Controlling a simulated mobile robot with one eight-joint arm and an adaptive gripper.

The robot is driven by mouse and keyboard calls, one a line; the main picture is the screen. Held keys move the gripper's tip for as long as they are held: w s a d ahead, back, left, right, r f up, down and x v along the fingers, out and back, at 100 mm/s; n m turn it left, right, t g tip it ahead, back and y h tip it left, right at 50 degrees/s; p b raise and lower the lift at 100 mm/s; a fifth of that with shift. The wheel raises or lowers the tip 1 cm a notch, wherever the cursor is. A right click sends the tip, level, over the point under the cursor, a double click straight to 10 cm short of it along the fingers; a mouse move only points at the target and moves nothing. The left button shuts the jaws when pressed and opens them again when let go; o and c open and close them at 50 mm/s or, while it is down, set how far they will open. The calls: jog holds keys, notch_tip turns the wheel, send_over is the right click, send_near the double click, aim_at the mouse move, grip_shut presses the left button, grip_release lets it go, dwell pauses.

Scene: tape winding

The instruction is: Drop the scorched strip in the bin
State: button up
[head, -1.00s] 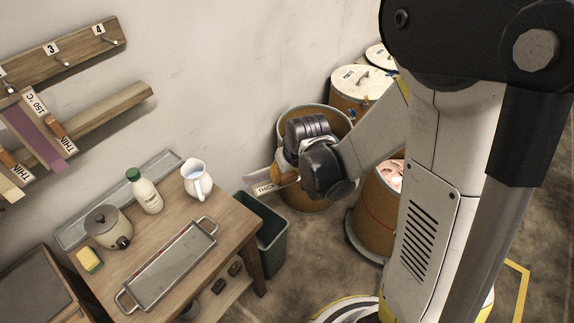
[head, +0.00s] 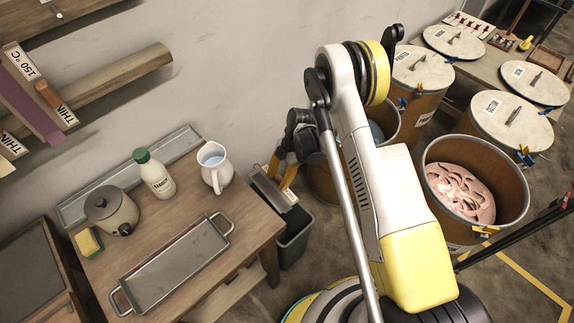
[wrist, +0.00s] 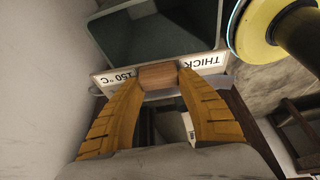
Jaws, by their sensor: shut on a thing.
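The wooden block (wrist: 158,76) sits between the orange fingertips in the wrist view. In the wrist view the open bin (wrist: 150,35) lies just beyond the plate.
The wooden table (head: 240,215) holds a white jug (head: 214,168), a bottle (head: 154,176), a pot (head: 110,212), a sponge (head: 88,243) and a metal tray (head: 175,262). Wall racks hold other labelled strips. Several drums stand at right, one open with pink material (head: 460,193).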

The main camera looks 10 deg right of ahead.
jog(key=shift+s+a+f+n, duration=0.1)
jog(key=shift+f+n, duration=0.15)
jog(key=shift+f, duration=0.2)
jog(key=shift+s+a+f+n, duration=0.1)
jog(key=shift+f+n, duration=0.15)
jog(key=shift+f, duration=0.15)
notch_tip(320, 180, down, 10)
jog(key=b, duration=0.4)
jog(key=shift+f, duration=0.25)
jog(key=shift+w, duration=0.1)
jog(key=o, duration=1.2)
jog(key=shift+o, duration=0.2)
jog(key=shift+r, duration=0.1)
jog(key=v, duration=1.2)
jog(key=shift+w, duration=0.2)
jog(key=shift+a, duration=0.1)
